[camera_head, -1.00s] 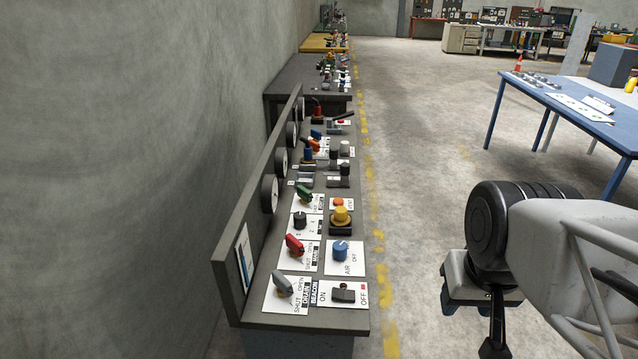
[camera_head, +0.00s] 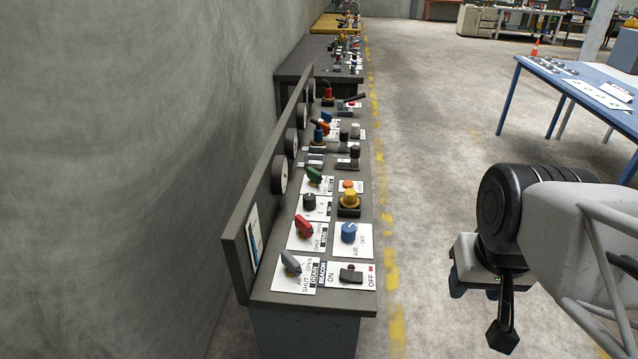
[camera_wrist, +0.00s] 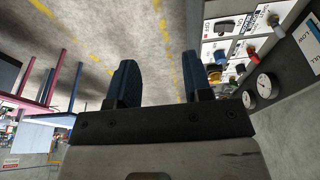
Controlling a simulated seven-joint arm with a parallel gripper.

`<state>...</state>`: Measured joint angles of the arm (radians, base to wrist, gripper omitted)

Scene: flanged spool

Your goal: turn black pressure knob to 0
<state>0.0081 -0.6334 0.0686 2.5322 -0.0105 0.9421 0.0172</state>
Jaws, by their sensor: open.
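A small black round knob (camera_head: 309,201) stands on a white plate with numbers, in the left column of the console, between a green lever and a red lever. I cannot read whether this plate says pressure, nor where the knob points. My gripper (camera_head: 475,291) hangs over the floor to the right of the console, well apart from every knob. In the wrist view its two dark blue fingers (camera_wrist: 159,75) are spread with nothing between them. The console shows there at the upper right, too small to single out the knob surely.
The grey console (camera_head: 262,297) stands along the wall, with gauges (camera_head: 280,175) on its backboard. A blue table (camera_head: 560,90) stands at right; the floor between is clear.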

